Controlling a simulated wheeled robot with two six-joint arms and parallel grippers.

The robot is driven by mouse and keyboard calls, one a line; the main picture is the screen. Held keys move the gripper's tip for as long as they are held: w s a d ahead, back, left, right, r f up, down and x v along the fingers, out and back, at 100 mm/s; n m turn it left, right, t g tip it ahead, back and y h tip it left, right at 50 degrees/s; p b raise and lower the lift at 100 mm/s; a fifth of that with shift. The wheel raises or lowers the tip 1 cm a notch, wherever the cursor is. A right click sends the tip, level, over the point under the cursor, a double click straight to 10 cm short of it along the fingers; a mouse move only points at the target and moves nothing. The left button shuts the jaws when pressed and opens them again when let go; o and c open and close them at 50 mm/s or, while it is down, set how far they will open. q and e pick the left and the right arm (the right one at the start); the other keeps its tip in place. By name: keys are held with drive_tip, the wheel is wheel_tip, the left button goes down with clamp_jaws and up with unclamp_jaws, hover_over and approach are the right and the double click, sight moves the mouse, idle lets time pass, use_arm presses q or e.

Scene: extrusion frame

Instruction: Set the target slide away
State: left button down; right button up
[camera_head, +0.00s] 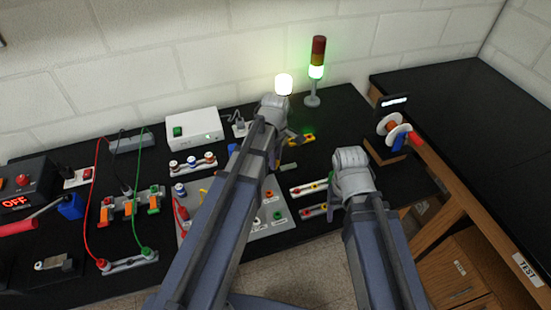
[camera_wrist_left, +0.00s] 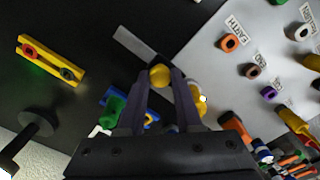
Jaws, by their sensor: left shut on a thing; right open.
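My left gripper (camera_wrist_left: 172,78) is shut, with a small yellow rounded piece (camera_wrist_left: 160,75) between its fingertips. A flat grey strip (camera_wrist_left: 136,44) extends over the black bench just beyond the fingertips. I cannot tell whether the strip and the yellow piece are joined, or which is the target slide. In the head view a small grey-green strip (camera_head: 289,167) lies below my left gripper (camera_head: 290,136), whose fingers are mostly hidden. My right gripper (camera_head: 337,200) is open at the right of the bench, its fingertips hard to make out.
A grey panel (camera_wrist_left: 215,70) with coloured, labelled sockets lies beside the left gripper. A yellow socket block (camera_wrist_left: 52,60) is on the other side. A lit signal tower (camera_head: 317,70) and a white box (camera_head: 195,128) stand behind. The right-hand bench (camera_head: 480,110) is mostly bare.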

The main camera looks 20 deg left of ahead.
sight(285, 167)
idle(0.7)
use_arm(q)
drive_tip(key=w+d, duration=0.2)
drive_tip(key=d, duration=0.1)
drive_tip(key=c, duration=0.6)
unclamp_jaws()
drive_tip(key=shift+a, duration=0.1)
drive_tip(key=shift+r, duration=0.1)
use_arm(e)
drive_tip(key=shift+r, duration=0.15)
use_arm(q)
wheel_tip(285, 167, up, 8)
drive_tip(key=p, duration=0.7)
drive_tip(key=shift+f+p, duration=0.2)
drive_tip(key=shift+p, duration=0.2)
use_arm(e)
wheel_tip(285, 167, up, 8)
drive_tip(key=shift+f, duration=0.25)
use_arm(q)
drive_tip(key=shift+s, duration=0.1)
